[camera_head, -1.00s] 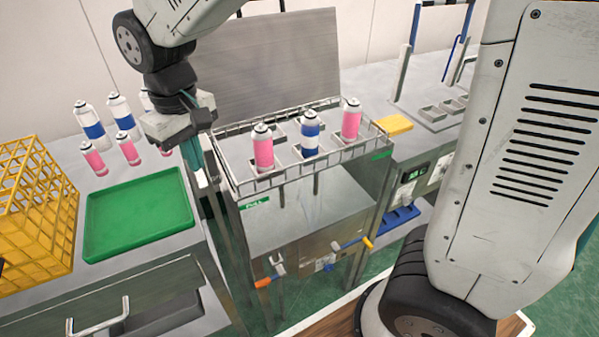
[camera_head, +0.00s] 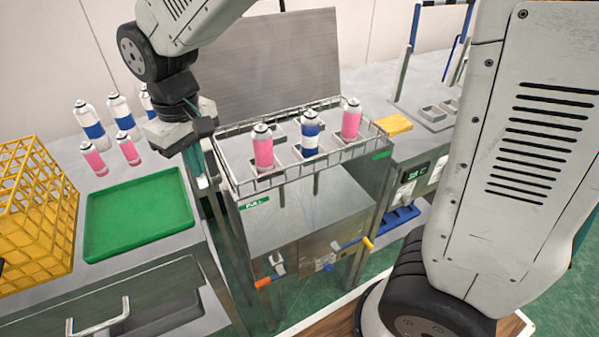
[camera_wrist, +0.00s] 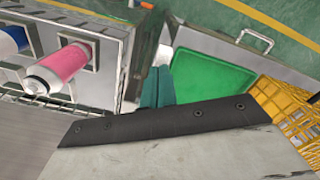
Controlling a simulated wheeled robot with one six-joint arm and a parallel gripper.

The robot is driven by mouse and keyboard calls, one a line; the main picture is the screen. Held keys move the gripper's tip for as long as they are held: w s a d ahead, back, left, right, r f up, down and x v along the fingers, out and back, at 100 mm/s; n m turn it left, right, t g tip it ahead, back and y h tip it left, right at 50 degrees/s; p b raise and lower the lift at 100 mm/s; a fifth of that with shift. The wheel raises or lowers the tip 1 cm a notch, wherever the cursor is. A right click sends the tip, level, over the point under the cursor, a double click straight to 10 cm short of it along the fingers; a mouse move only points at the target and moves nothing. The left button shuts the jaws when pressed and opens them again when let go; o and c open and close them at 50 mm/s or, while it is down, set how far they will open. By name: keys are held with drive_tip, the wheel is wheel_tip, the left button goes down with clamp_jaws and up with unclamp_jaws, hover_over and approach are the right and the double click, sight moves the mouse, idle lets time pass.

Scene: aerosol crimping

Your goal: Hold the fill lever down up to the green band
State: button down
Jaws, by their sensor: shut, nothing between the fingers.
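My gripper (camera_head: 201,177) is shut and points down at the left end of the wire-railed can rack, above the gap beside the green tray's bench. Its teal fingers also show in the wrist view (camera_wrist: 157,88); a pale piece is at their tips, and I cannot tell whether they touch it. An orange-ended lever (camera_head: 263,282) and a yellow-ended lever (camera_head: 368,243) stick out of the machine front, both apart from my gripper. I cannot tell which is the fill lever. A green label (camera_head: 254,202) and a green strip (camera_head: 382,155) are on the machine; no band is clearly readable.
The rack (camera_head: 240,186) holds pink and blue-white cans. A green tray (camera_head: 140,212), a yellow crate (camera_head: 35,215) and several cans stand on the left bench. A metal panel (camera_head: 270,65) rises behind the rack. A yellow block (camera_head: 394,124) lies to the right.

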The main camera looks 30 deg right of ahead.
sight(203, 183)
drive_tip(key=shift+f, duration=2.75)
idle(5.2)
